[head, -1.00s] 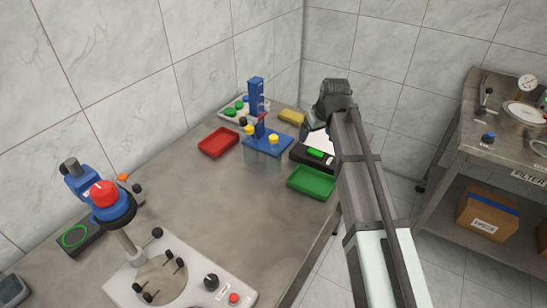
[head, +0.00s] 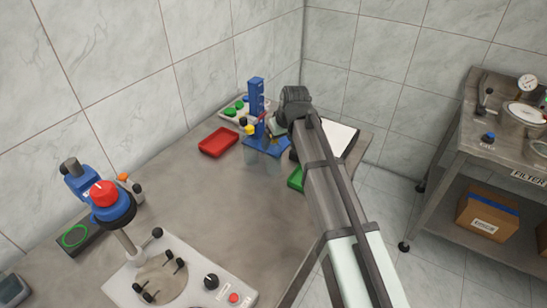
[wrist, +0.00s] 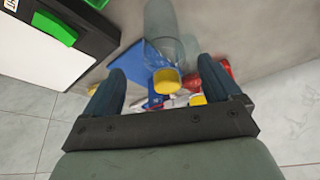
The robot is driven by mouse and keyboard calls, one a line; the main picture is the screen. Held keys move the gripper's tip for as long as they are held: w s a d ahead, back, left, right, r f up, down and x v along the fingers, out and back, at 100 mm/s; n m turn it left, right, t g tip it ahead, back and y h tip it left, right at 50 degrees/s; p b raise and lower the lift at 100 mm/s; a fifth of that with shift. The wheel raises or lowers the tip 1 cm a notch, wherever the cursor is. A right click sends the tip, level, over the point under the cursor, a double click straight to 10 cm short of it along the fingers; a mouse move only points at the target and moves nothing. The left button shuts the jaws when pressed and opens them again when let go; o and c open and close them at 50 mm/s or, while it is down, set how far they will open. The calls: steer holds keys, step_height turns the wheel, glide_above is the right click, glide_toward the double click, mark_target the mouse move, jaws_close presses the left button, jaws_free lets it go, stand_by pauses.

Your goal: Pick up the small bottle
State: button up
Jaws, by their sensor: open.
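In the wrist view, a yellow cap (wrist: 166,82) lies between the spread dark blue fingers of my gripper (wrist: 161,68), apart from both; a clear body seems to extend beyond it. This looks like the small bottle, but I cannot be sure. A second yellow top (wrist: 198,99) shows near the right finger. In the head view, my gripper (head: 281,128) is over the right part of the blue stand (head: 262,149) and hides the nearer yellow cap. The other yellow top (head: 250,129) shows at the stand's left. My gripper is open and empty.
A blue upright post (head: 256,97) stands just behind the stand. A red tray (head: 218,142) is to the left, and a green tray (head: 295,179) is partly hidden by my arm. A black-and-white device (wrist: 75,40) with a green part is close by. The middle tabletop is clear.

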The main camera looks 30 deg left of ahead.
mark_target(274, 155)
steer(key=shift+a+x, duration=0.15)
steer(key=shift+x, duration=1.35)
steer(key=shift+a+x, duration=0.2)
steer(key=shift+x, duration=1.3)
steer(key=shift+s+r, duration=0.1)
steer(key=shift+c, duration=0.4)
steer(key=c, duration=1.2)
